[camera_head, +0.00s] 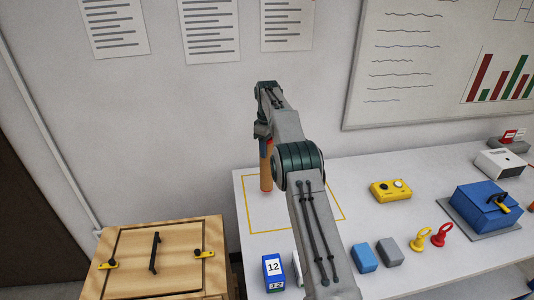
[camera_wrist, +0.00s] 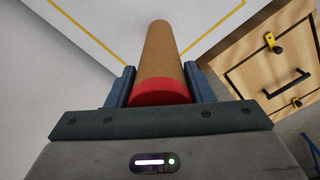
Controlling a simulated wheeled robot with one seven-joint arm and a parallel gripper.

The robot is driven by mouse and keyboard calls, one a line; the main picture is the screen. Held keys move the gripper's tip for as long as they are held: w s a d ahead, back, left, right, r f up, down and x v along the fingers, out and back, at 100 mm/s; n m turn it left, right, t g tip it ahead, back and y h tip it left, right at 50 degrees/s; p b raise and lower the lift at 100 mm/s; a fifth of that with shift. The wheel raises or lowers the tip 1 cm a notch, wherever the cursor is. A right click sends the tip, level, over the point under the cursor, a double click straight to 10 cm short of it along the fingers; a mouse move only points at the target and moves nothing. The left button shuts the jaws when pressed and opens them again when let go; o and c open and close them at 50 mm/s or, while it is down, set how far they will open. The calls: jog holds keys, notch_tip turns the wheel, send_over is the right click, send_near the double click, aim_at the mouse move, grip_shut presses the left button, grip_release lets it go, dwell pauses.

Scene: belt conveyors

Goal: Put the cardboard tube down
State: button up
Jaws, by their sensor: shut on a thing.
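The cardboard tube (camera_head: 266,174) is brown with a red end, and it stands roughly upright below my gripper (camera_head: 264,140) in the head view. In the wrist view the tube (camera_wrist: 158,60) runs away from my gripper (camera_wrist: 160,90), with its red end between the two fingers. My gripper is shut on the tube near that end. The tube's lower end shows over the left part of the white table (camera_head: 350,205), inside a yellow outline (camera_head: 250,205). I cannot tell whether it touches the table. My arm hides part of the outline.
A wooden box (camera_head: 160,262) with a black handle stands left of the table. A blue box labelled 12 (camera_head: 273,270) is near the front edge. A yellow control box (camera_head: 391,190), blue block (camera_head: 364,257), grey block (camera_head: 390,252) and blue case (camera_head: 485,207) stand to the right.

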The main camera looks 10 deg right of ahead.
aim_at(266, 164)
jog(key=shift+f+p, duration=0.4)
jog(key=shift+f, duration=1.6)
jog(key=shift+f, duration=0.1)
jog(key=o, duration=1.3)
